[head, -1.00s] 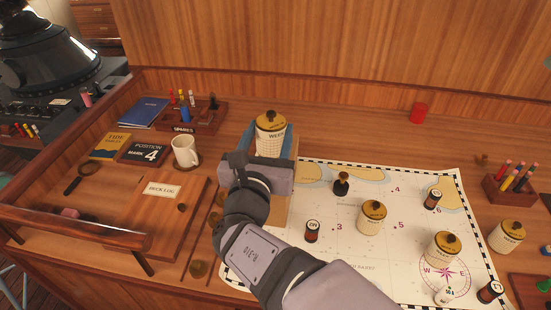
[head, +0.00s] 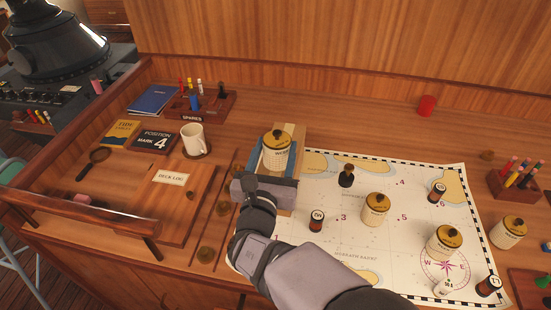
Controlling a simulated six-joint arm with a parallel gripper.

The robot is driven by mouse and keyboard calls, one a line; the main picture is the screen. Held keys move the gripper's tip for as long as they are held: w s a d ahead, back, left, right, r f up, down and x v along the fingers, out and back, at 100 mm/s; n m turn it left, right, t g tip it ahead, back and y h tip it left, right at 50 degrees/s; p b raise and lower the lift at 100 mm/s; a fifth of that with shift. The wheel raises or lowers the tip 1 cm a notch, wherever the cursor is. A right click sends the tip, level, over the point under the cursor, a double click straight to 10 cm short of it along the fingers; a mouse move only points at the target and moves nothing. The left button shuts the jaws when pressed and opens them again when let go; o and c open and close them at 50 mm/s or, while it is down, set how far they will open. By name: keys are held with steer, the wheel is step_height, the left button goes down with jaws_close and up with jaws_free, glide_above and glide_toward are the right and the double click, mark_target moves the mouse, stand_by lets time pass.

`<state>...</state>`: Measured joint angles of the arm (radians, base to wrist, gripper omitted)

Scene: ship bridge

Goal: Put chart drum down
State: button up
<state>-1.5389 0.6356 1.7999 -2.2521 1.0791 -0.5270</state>
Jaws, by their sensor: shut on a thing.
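A white chart drum (head: 275,158) with a gold lid and black knob sits between the blue-faced fingers of my gripper (head: 277,163). My gripper is shut on it, left of the chart's upper left corner. The drum looks upright. My gripper's body hides its lower part, so I cannot tell whether its base touches anything. A pale wooden board (head: 296,134) shows behind and beside it. Similar gold-lidded drums stand on the white chart (head: 325,185): one near the middle (head: 375,208), one by the compass rose (head: 444,242). Another drum (head: 508,232) stands off its right edge.
Small dark bottles (head: 317,220) and a black stamp (head: 346,175) stand on the chart. A red cylinder (head: 427,105) stands at the back. The chart's middle has free room.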

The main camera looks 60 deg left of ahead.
mark_target(274, 165)
steer(key=shift+f+p, duration=0.5)
steer(key=shift+f, duration=1.2)
steer(key=shift+f, duration=0.2)
steer(key=o, duration=1.2)
steer(key=shift+r, duration=0.1)
